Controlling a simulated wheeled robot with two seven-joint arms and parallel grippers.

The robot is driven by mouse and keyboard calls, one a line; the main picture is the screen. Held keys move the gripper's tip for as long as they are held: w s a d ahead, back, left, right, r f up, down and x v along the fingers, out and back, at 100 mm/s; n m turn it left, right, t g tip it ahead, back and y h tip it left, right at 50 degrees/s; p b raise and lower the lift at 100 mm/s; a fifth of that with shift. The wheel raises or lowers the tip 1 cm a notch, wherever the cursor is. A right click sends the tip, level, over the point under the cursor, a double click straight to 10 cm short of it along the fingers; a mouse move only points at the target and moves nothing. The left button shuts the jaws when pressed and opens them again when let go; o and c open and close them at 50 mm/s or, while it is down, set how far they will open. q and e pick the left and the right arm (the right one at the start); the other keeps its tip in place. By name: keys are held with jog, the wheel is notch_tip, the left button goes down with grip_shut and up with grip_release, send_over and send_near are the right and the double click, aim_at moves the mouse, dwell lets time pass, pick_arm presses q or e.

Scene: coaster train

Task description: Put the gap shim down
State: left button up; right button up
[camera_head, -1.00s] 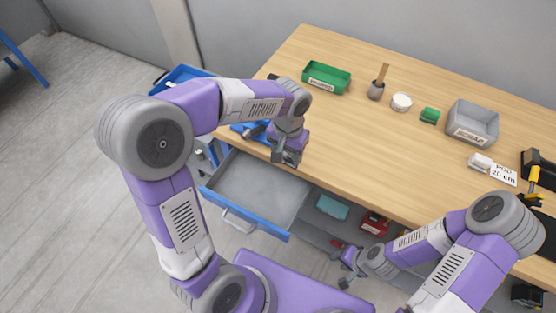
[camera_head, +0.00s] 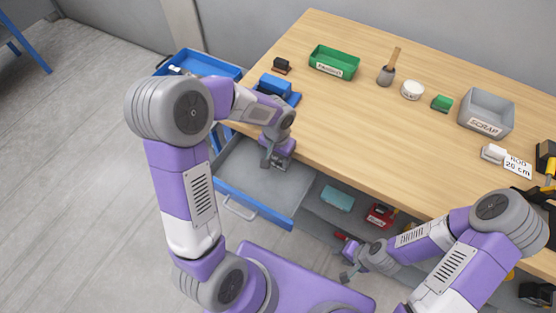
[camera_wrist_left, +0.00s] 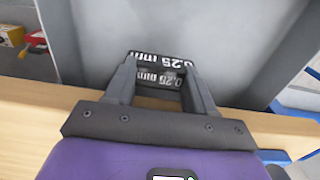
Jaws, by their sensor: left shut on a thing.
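The gap shim (camera_wrist_left: 158,64) is a small dark block with white "0.25 mm" print, seen in the left wrist view. My left gripper (camera_head: 268,163) is shut on it; it also shows in the left wrist view (camera_wrist_left: 158,85). In the head view the gripper points down over the open blue-fronted drawer (camera_head: 240,180), whose grey floor looks empty. The shim itself is hard to make out in the head view. I cannot tell whether it touches the drawer floor. My right gripper (camera_head: 347,264) looks open and empty, low in front of the bench.
The wooden bench top (camera_head: 350,130) lies right beside the drawer. On it stand a blue block-like device (camera_head: 275,86), a green bin (camera_head: 334,62), a brush (camera_head: 388,70) and a grey scrap bin (camera_head: 487,112). Teal (camera_head: 337,198) and red (camera_head: 380,215) items sit on the shelf below.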

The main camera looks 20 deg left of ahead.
aim_at(278, 160)
pick_arm(q)
jog(key=shift+d+f, duration=0.25)
jog(key=shift+f, duration=0.3)
jog(key=shift+f, duration=0.15)
jog(key=o, duration=1.1)
jog(key=shift+c, duration=0.2)
notch_tip(278, 160, up, 12)
jog(key=p, duration=0.9)
